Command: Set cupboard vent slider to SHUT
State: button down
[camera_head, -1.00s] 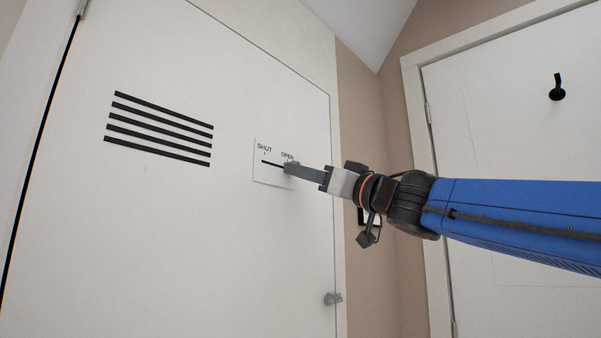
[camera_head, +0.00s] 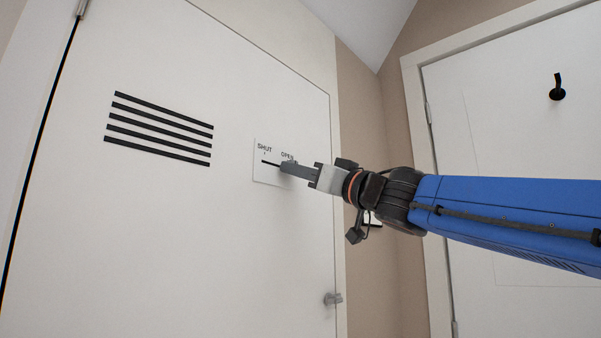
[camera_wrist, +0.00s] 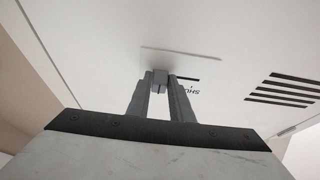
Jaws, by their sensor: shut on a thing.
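The vent slider's white label plate (camera_head: 264,177) is on the cupboard door, with SHUT at its left and OPEN at its right. A dark slot (camera_head: 270,163) runs under the words, its left part bare. My gripper (camera_head: 284,168) reaches in from the right, its fingertips below OPEN. In the wrist view the grey slider knob (camera_wrist: 160,77) sits between the two fingertips, which are shut on it. There the dark slot runs right from the fingers towards the upside-down SHUT. In the head view the fingers largely hide the knob and the slot's right end.
Black vent slats (camera_head: 158,128) are left of the plate on the white cupboard door (camera_head: 200,240). A grey door knob (camera_head: 332,299) sticks out at its lower right. Another white door with a black hook (camera_head: 557,90) stands at the right. The door face around the plate is clear.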

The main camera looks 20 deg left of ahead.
aim_at(263, 160)
jog(key=s, duration=0.2)
jog(key=s+a, duration=0.1)
jog(key=s, duration=0.1)
jog(key=s+a, duration=0.1)
jog(key=s, duration=0.1)
jog(key=shift+a, duration=0.2)
jog(key=c, duration=1.6)
grip_release()
jog(key=shift+s+a, duration=0.1)
jog(key=shift+o, duration=0.2)
jog(key=v, duration=1.7)
jog(key=shift+d, duration=0.3)
jog(key=shift+f, duration=0.1)
